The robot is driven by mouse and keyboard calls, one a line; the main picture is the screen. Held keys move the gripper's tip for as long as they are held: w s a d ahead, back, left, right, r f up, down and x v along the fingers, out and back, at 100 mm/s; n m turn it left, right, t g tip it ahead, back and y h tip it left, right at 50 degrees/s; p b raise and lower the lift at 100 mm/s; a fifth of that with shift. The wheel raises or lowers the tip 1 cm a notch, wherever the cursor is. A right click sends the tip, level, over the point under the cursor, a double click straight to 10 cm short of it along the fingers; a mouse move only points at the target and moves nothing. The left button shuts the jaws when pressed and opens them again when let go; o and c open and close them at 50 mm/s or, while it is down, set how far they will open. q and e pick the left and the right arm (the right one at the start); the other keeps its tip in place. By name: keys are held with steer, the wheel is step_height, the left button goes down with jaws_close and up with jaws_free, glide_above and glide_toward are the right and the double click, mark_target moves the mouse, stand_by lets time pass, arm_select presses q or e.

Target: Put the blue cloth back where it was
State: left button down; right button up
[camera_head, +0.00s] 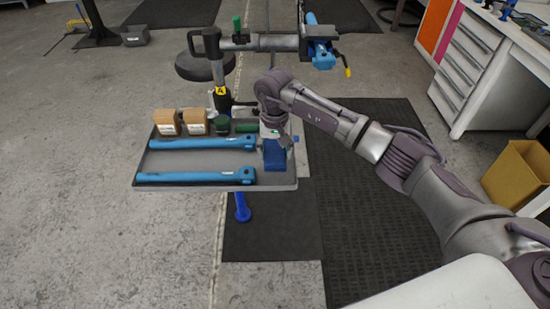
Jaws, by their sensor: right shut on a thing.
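The blue cloth (275,159) is a dark blue patch at the right end of the grey tray (291,183). My right arm comes in from the right, and its gripper (275,143) points down at the cloth. The gripper is shut on the cloth. The wrist and fingers hide the cloth's upper edge, and I cannot tell whether the cloth rests on the tray or hangs just above it. My left gripper is not in view.
The tray also holds two light-blue tools (196,178), two small cardboard boxes (196,122) and green-topped items (222,125). A work stand (262,42) rises behind it. A drawer cabinet (468,62) and a cardboard box (516,172) stand at right.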

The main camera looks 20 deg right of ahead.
mark_target(275, 160)
step_height(275, 160, down, 4)
steer(key=shift+r+p, duration=0.25)
steer(key=shift+p, duration=0.05)
steer(key=shift+f, duration=0.25)
steer(key=o, duration=1)
steer(key=shift+r, duration=0.1)
step_height(275, 160, up, 12)
steer(key=shift+b, duration=0.75)
